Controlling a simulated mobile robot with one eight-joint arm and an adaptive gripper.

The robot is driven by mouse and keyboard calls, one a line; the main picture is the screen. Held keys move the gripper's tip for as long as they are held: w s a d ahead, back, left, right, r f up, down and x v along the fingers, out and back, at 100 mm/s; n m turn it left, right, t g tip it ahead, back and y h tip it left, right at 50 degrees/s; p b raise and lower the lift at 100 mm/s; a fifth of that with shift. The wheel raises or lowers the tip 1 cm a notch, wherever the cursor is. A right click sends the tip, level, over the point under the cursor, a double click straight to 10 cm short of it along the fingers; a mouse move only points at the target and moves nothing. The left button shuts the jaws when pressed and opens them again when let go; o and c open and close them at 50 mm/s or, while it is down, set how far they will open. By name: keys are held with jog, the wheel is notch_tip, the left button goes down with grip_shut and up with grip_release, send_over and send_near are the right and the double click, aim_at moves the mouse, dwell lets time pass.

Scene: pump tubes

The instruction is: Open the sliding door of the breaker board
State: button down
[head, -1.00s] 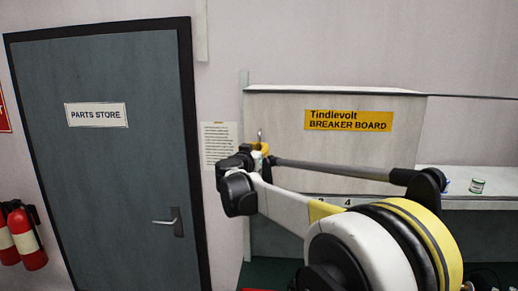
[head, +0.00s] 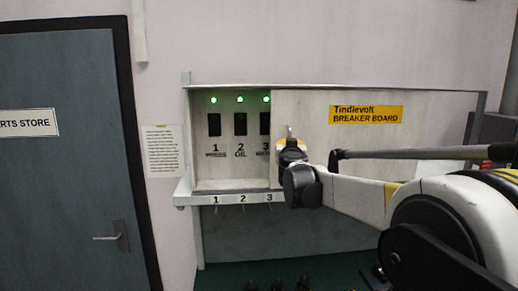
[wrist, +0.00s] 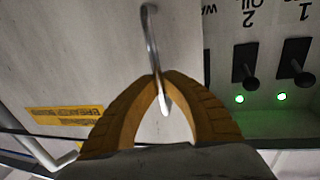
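The breaker board's pale sliding door (head: 420,155) has a yellow "Tindlevolt BREAKER BOARD" label (head: 366,114). It stands partly open, covering the right of the board. The left part is uncovered, with black switches (head: 240,124) marked 1, 2 and 3 under green lamps. A thin metal hook-shaped handle (wrist: 151,40) stands on the door near its left edge. My gripper (head: 291,146) is at the handle; in the wrist view, its ochre fingers (wrist: 165,76) close together around it. The door also shows in the wrist view (wrist: 70,60). My arm hides part of the door's lower right.
A numbered ledge (head: 200,198) runs below the opening. A notice sheet (head: 160,152) hangs left of the board, beside the grey "parts store" door (head: 60,190). Dark objects (head: 490,135) stand right of the board.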

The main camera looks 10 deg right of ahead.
send_near(356, 139)
jog(key=b+x, duration=0.1)
jog(key=x, duration=0.4)
jog(key=shift+w+r, duration=0.1)
jog(key=shift+w, duration=0.15)
jog(key=shift+a, duration=0.1)
jog(key=c, duration=1.5)
grip_release()
jog(key=shift+s, duration=0.1)
jog(key=v, duration=1.2)
